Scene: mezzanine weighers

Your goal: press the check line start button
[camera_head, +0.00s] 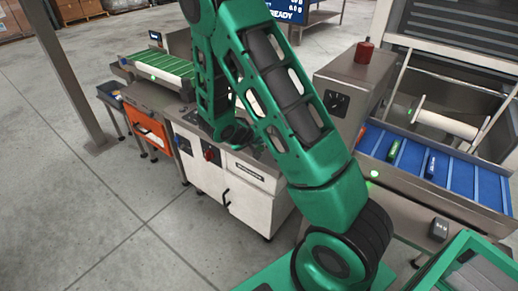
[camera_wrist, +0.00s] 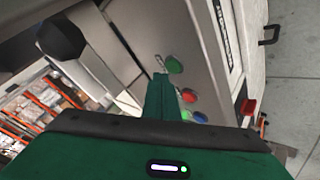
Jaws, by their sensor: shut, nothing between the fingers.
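My gripper (camera_wrist: 160,78) is shut and empty, its green fingers pointing at a pale machine panel in the wrist view. A large green button (camera_wrist: 174,65) sits on that panel right beside the fingertips. I cannot tell whether they touch. No label is readable on the buttons, so I cannot tell which is the check line start. In the head view my arm hides most of the panel.
A red rotary switch (camera_wrist: 248,107) and a door handle (camera_wrist: 268,35) are on the white cabinet (camera_head: 237,185). A dark knob (camera_wrist: 62,38) stands out at upper left in the wrist view. A blue conveyor (camera_head: 408,158) carries several small items at right.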

